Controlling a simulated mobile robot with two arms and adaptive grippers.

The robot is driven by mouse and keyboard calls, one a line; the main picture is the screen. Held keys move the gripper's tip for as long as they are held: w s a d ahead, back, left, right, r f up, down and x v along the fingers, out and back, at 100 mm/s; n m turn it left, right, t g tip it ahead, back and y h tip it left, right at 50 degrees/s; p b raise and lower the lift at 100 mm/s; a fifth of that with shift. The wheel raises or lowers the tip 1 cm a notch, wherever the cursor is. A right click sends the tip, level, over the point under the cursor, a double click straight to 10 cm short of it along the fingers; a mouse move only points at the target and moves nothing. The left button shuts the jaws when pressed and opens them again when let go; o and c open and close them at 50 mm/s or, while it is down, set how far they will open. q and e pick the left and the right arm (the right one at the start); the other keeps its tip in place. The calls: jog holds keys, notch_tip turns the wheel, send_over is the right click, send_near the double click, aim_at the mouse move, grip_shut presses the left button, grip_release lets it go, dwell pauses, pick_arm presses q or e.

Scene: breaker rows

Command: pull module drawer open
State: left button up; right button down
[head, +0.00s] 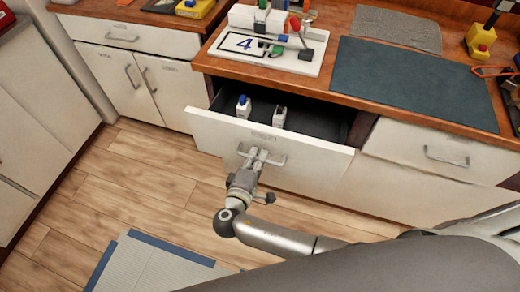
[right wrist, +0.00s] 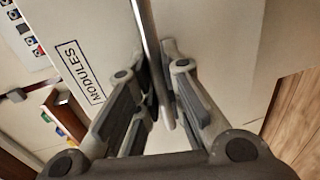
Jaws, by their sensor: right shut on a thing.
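The module drawer (head: 313,170) is pulled part way out of the wooden-topped counter. Two white modules stand inside it, one with a blue top (head: 243,107) and one with a grey top (head: 279,117). My right gripper (head: 256,158) is shut on the bar handle (head: 276,160) of the drawer front. The right wrist view shows the handle bar (right wrist: 147,32) between the fingers (right wrist: 158,85), beside a printed "MODULES" label (right wrist: 80,77). My left gripper is out of view. My arm hides part of the floor.
Closed drawers and cabinets flank the open one. A grey mat with blue edging (head: 150,268) lies on the wooden floor.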

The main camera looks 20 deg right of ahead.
jog(key=f+v, duration=0.1)
jog(key=v, duration=0.7)
jog(key=shift+s+a+f, duration=0.25)
jog(key=shift+s+f, duration=0.1)
jog(key=shift+s, duration=0.05)
jog(key=c, duration=1.5)
grip_release()
jog(key=v, duration=1.2)
